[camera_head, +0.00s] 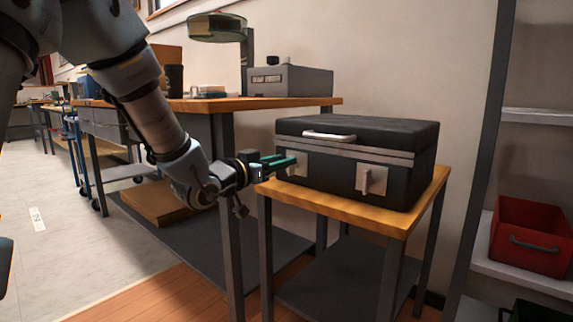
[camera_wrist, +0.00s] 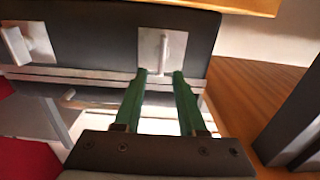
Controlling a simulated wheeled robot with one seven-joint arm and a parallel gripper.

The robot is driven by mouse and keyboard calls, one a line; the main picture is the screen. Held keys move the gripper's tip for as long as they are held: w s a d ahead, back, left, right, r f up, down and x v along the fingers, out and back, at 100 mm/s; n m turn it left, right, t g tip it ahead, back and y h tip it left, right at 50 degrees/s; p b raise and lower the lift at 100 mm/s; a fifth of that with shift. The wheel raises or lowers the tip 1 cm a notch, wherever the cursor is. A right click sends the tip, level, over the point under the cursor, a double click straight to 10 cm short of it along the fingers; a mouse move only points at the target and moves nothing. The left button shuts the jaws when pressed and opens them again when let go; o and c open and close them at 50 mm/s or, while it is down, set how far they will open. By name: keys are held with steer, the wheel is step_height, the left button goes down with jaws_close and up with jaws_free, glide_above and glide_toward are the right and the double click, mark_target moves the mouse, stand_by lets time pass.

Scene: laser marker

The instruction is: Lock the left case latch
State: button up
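The dark case (camera_head: 340,165) stands on a small wooden-topped table with its lid down. Its left latch (camera_head: 298,163) is a light plate on the front, partly hidden by my fingers. The right latch (camera_head: 372,180) has an upright lever. In the wrist view, which looks upside down, the left latch (camera_wrist: 163,50) shows a thin upright lever, and the right latch (camera_wrist: 17,45) is at upper left. My gripper (camera_head: 283,162) has green fingers pointing at the left latch. In the wrist view my gripper (camera_wrist: 160,73) is open, its tips near the latch plate; contact is unclear.
The small table (camera_head: 335,207) has free wood before the case. A workbench (camera_head: 215,104) with a grey box (camera_head: 290,81) stands behind and left. A shelf with a red bin (camera_head: 530,235) stands at right. The case's handle (camera_head: 328,136) lies between the latches.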

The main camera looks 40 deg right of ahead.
steer(key=shift+x, duration=1.2)
jaws_close()
